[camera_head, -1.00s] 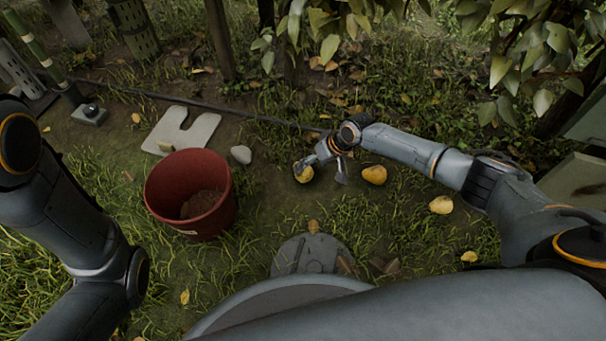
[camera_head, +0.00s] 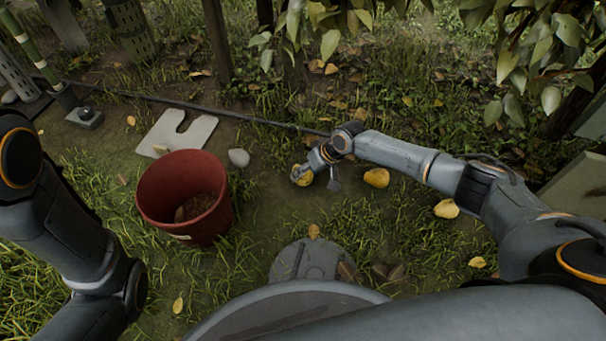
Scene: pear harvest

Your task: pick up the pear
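A yellow pear (camera_head: 302,179) lies on the ground at my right gripper. My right gripper (camera_head: 318,178) points down with its fingers spread. Its left finger overlaps the pear in the picture, and its right finger stands apart over bare soil. I cannot tell whether the left finger touches the pear. Another yellow pear (camera_head: 376,178) lies right of the gripper, just below my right forearm in the picture. A third pear (camera_head: 446,209) lies further right beside the arm. My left arm is at the left edge, and its gripper is out of the picture.
A red bucket (camera_head: 158,208) with brown contents stands on the grass left of the gripper. A grey stone (camera_head: 239,158) and a pale notched slab (camera_head: 190,134) lie behind it. A dark pipe (camera_head: 200,104) crosses the ground. Leafy branches (camera_head: 540,50) hang at upper right.

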